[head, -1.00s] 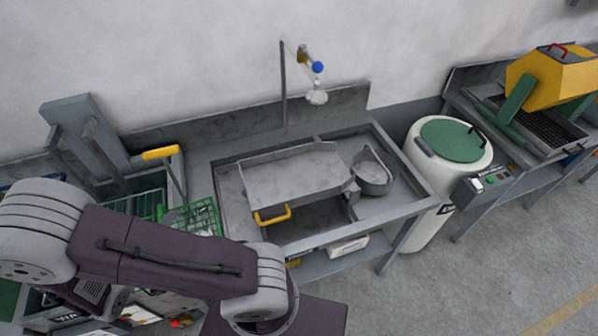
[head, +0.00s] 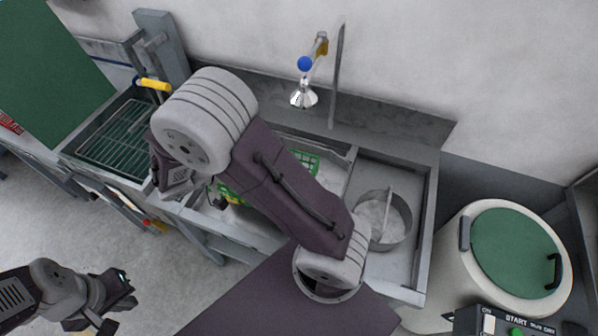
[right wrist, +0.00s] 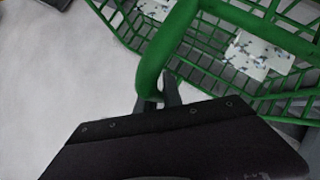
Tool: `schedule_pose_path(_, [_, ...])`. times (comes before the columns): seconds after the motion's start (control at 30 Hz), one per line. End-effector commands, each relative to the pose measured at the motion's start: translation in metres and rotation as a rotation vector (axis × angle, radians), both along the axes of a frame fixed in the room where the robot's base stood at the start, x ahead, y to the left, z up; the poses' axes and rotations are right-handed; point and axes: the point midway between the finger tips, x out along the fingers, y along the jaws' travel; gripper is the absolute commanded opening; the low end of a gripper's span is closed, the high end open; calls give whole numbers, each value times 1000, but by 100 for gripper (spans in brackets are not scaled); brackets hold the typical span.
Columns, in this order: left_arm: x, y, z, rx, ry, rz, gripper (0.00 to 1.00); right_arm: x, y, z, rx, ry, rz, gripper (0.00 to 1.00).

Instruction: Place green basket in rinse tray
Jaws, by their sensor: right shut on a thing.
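The green basket (head: 306,160) shows in the head view over the sink table, largely hidden behind my right arm. The right wrist view shows its mesh (right wrist: 215,55) and thick green handle, with white blue-spotted pieces inside. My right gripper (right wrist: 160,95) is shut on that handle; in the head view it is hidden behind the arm. The rinse tray (head: 345,165) is a grey metal basin, partly covered by the arm. I cannot tell whether the basket rests on it. My left gripper (head: 108,305) is at the lower left, apart from the basket; its jaws are unclear.
A round metal bowl (head: 384,222) sits right of the tray. A tap with a blue knob (head: 304,64) stands behind. A wire-rack basin (head: 118,140) with a yellow handle (head: 154,84) is left. A white drum with a green lid (head: 516,250) is right.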

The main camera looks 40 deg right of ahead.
Motion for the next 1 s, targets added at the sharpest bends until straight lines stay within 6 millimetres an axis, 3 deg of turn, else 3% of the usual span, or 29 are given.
schedule_pose_path(0.27, [0,0,4,0,0,0,0,5,-7,-3,-2,1,-4,0])
schedule_pose_path(0.7, [0,0,31,0,0,0,0,58,-77,-55,-2,2,-5,0])
schedule_pose_path(1.0, [0,0,35,0,0,0,0,72,-92,-70,-1,0,0,0])
